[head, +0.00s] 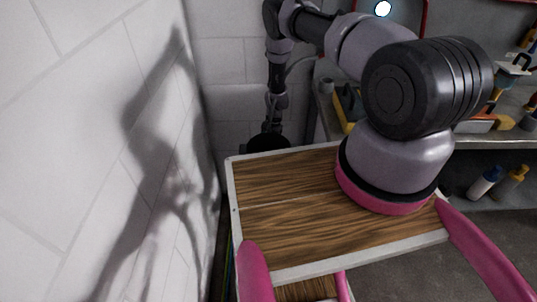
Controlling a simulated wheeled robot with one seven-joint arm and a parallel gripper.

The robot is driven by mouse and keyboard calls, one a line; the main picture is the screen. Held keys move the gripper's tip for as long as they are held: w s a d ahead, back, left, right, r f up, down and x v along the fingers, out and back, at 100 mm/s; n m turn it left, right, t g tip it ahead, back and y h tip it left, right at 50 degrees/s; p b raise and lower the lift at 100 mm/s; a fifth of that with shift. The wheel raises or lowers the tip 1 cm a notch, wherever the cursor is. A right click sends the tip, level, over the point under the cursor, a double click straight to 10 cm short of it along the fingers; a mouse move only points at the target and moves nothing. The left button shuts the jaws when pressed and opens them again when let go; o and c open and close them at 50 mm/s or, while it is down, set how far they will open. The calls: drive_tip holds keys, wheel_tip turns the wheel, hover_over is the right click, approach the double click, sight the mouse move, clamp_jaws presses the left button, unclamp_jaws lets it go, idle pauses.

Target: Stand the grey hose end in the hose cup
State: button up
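Pink finger-like parts show at the lower left and lower right, and a small pink piece shows below the front rim. I cannot see the grey hose end or the hose cup.
A white block wall (95,130) stands close on the left, with the arm's shadow on it. At the right, a grey shelf unit (490,146) carries tools, with several bottles (485,183) on a lower level. Dark floor shows at the lower right.

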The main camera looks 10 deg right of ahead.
drive_tip(key=shift+f, duration=0.35)
clamp_jaws()
